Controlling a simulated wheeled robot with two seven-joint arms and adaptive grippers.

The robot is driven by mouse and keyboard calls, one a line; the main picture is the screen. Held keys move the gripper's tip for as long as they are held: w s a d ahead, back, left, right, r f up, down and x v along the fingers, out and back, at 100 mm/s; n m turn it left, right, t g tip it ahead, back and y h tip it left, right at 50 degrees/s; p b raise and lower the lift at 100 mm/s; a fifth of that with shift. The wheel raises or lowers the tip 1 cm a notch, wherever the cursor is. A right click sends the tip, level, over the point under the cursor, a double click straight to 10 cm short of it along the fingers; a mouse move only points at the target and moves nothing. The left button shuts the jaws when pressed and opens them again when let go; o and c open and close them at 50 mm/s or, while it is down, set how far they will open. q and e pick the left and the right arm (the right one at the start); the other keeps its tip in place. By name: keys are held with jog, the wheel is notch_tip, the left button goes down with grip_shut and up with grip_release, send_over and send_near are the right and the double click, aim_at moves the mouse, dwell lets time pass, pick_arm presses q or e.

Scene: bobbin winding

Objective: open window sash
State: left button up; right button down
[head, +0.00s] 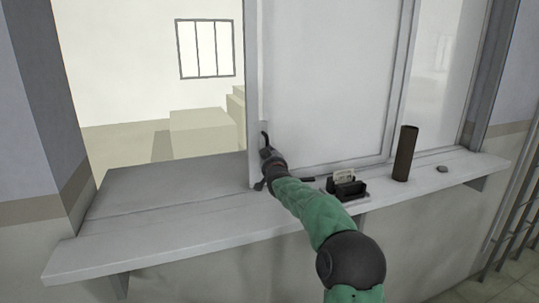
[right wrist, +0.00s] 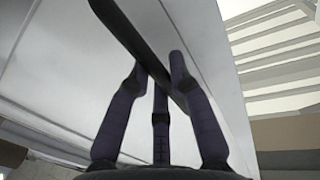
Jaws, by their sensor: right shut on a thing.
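The window sash (head: 330,85) is a pale framed panel standing upright above the sill. To its left, the window is open, and a bright room shows through the gap. A dark bar handle (head: 264,137) is on the sash near its left edge. My right gripper (head: 265,155) is shut on this handle, partly hiding it. In the right wrist view, the fingers of my right gripper (right wrist: 158,80) close around the dark handle (right wrist: 128,30), with the pale sash (right wrist: 60,75) behind. My left gripper is not in view.
A grey sill (head: 150,232) runs below the window. To the right of my arm stand a black holder (head: 346,187) with papers, a tall brown cylinder (head: 405,154) and a small grey stone (head: 442,169). The left part of the sill is clear.

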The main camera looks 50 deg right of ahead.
jog(key=shift+r, duration=0.1)
jog(key=c, duration=1.1)
grip_release()
jog(key=shift+s+a, duration=0.1)
jog(key=v, duration=1.1)
jog(key=shift+s+a, duration=0.25)
